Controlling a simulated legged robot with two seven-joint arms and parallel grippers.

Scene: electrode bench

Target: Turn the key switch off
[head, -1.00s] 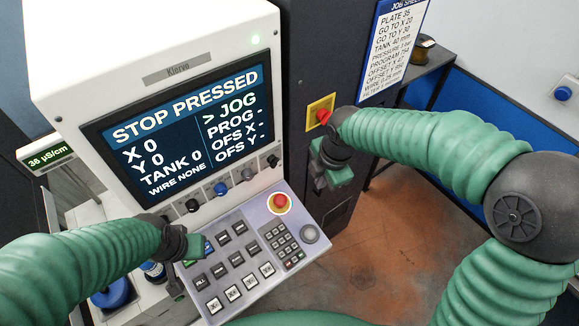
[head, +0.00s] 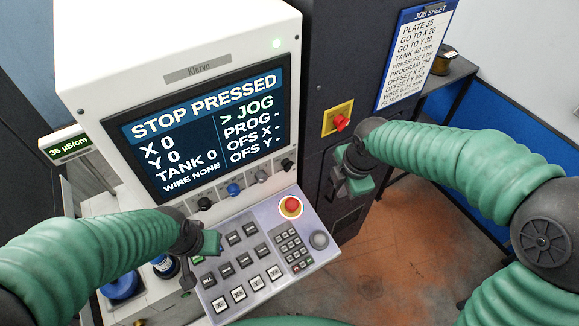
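A red knob (head: 341,122) sits on a yellow plate (head: 331,112) on the dark cabinet. A row of small knobs, among them a blue one (head: 233,189) and a black one (head: 204,204), runs under the screen. I cannot tell for certain which control is the key switch. My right gripper (head: 349,172) is below the red knob, apart from it, with its green pads spread and nothing seen between them. My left gripper (head: 203,257) is at the left edge of the button panel; its fingers are partly hidden.
The screen (head: 205,132) reads STOP PRESSED. A red mushroom button (head: 291,206) sits on the button panel (head: 236,305). A job sheet (head: 413,58) hangs on the cabinet at right. A dark table (head: 457,70) stands behind my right arm.

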